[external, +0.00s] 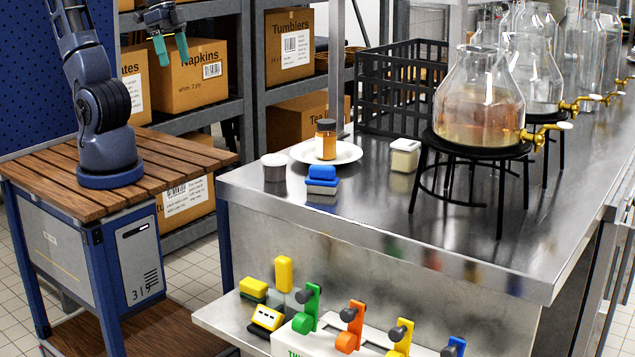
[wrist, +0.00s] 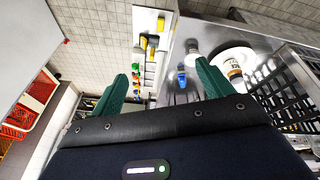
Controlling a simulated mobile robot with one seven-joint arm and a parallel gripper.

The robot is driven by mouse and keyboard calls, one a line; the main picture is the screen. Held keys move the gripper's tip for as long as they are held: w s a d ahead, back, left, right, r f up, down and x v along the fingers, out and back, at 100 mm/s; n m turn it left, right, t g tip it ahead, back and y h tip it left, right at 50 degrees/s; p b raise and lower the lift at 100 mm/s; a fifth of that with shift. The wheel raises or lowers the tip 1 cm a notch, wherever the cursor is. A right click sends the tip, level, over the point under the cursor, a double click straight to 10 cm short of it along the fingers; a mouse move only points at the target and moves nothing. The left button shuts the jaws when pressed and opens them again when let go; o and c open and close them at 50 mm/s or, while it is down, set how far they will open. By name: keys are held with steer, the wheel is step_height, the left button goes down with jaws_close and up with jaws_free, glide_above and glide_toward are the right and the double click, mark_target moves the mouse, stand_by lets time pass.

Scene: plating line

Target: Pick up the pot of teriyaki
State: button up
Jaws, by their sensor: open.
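A small jar (external: 326,140) with a dark lid and amber contents stands upright on a white plate (external: 350,152) on the steel counter. I cannot read its label, so I cannot tell whether it is the teriyaki. The jar also shows in the wrist view (wrist: 235,76), on the plate (wrist: 226,53), right of my fingers. My gripper (external: 171,48) is open and empty, with green fingers, high up at the left near the shelves, well apart from the jar. Its two fingers also show in the wrist view (wrist: 162,72), spread wide.
Near the plate are a grey lidded pot (external: 274,168), a blue-topped block (external: 322,178) and a cream-lidded container (external: 405,155). A black crate (external: 400,90) stands behind. A glass dispenser (external: 478,100) on a black stand is to the right.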

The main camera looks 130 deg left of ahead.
steer(key=w+a+f+n+g, duration=0.1)
steer(key=w+a+f+n, duration=0.2)
steer(key=w+n, duration=0.15)
steer(key=w+a+f+n+g, duration=0.1)
steer(key=w+a+f+n, duration=0.15)
steer(key=w, duration=0.35)
steer(key=n+g, duration=0.2)
steer(key=n, duration=0.6)
glide_above(275, 158)
step_height(275, 158, down, 10)
steer(key=shift+a+f+n, duration=0.25)
steer(key=shift+f+n, duration=0.15)
steer(key=shift+f, duration=0.15)
step_height(275, 158, down, 5)
steer(key=shift+r, duration=0.15)
steer(key=shift+d+f, duration=0.15)
steer(key=shift+f, duration=1.2)
steer(key=shift+d+f, duration=0.15)
steer(key=shift+f, duration=1.2)
steer(key=c, duration=0.9)
steer(key=shift+c, duration=0.2)
steer(key=shift+r, duration=0.2)
